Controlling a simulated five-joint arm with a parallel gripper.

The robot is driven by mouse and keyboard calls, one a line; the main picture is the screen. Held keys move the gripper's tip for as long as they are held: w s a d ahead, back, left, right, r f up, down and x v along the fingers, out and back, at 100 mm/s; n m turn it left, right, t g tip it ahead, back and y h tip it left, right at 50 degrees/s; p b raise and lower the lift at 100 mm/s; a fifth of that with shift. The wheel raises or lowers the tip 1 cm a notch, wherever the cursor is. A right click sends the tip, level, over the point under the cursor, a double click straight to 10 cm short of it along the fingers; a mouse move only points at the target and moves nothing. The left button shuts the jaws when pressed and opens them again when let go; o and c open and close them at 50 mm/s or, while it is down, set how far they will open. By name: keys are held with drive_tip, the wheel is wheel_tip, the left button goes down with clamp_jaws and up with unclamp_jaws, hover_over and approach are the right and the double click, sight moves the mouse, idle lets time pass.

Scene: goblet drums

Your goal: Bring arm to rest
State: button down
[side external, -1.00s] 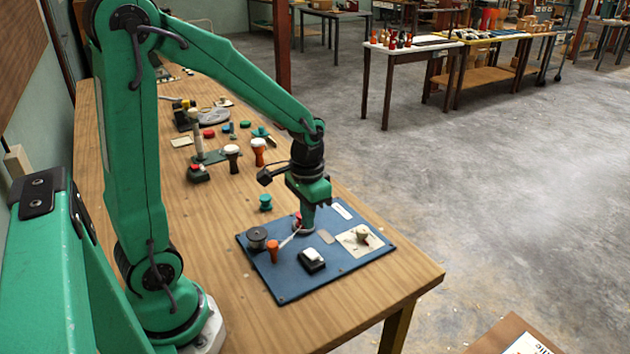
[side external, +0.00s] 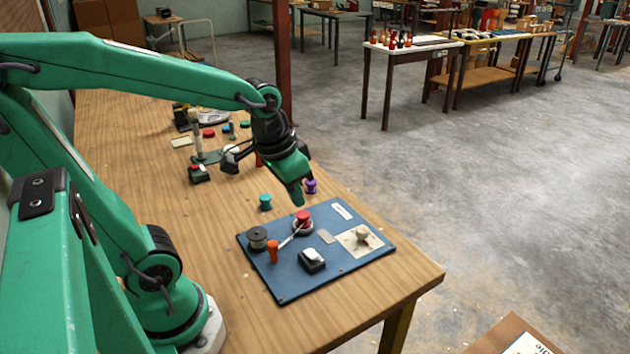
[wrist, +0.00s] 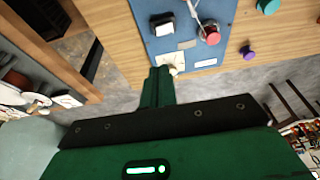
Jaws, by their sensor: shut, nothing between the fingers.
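My gripper (side external: 299,198) is shut and empty, raised above the table behind the blue mat (side external: 290,285). Its green fingers (wrist: 157,88) also show together in the wrist view. On the mat, a red goblet drum (side external: 303,217) stands on a round base, with a thin pale rod leading from it toward an orange-handled piece (side external: 272,246). The red drum shows from above in the wrist view (wrist: 211,37). A purple drum (side external: 311,186) and a teal drum (side external: 265,202) stand on the wood beyond the mat.
The mat also bears a dark spool (side external: 257,239), a black block with a white top (side external: 312,259) and a cream piece (side external: 362,232) on a pale card. Several small parts and a stand crowd the table's far end. The near right wood (side external: 395,283) is clear.

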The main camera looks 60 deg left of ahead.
drive_tip(key=s+d+r+t, duration=0.1)
drive_tip(key=s+r+t, duration=0.1)
drive_tip(key=s+r, duration=0.2)
drive_tip(key=shift+s+d+r, duration=0.15)
drive_tip(key=shift+s+d, duration=0.2)
drive_tip(key=shift+d, duration=0.05)
drive_tip(key=c, duration=2.2)
unclamp_jaws()
